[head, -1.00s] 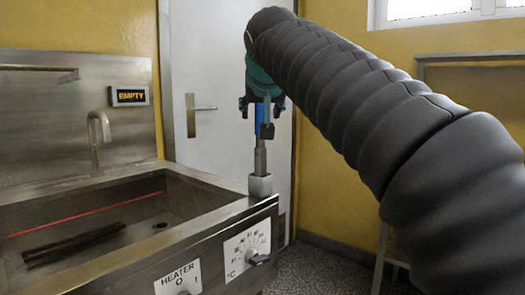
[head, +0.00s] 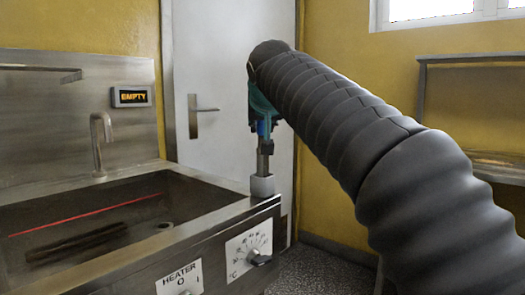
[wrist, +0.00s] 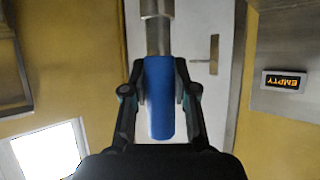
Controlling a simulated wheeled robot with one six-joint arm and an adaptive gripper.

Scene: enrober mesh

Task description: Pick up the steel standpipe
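The steel standpipe (head: 262,163) stands upright in a pale grey socket (head: 262,186) at the sink's right front corner. It has a blue grip on top and bare steel below. In the wrist view the blue grip (wrist: 160,98) runs between my fingers, with the steel part beyond it. My gripper (wrist: 159,85) is at the blue grip, one finger on each side, and looks shut on it. In the head view my gripper (head: 264,130) points down and covers most of the blue grip. The pipe's lower end is hidden in the socket.
The steel sink (head: 200,232) has a tap (head: 98,140), a dial (head: 250,248) and a heater label. A display (head: 131,96) reads EMPTY. A white door (head: 215,110) stands behind. A steel shelf frame (head: 470,58) is at the right.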

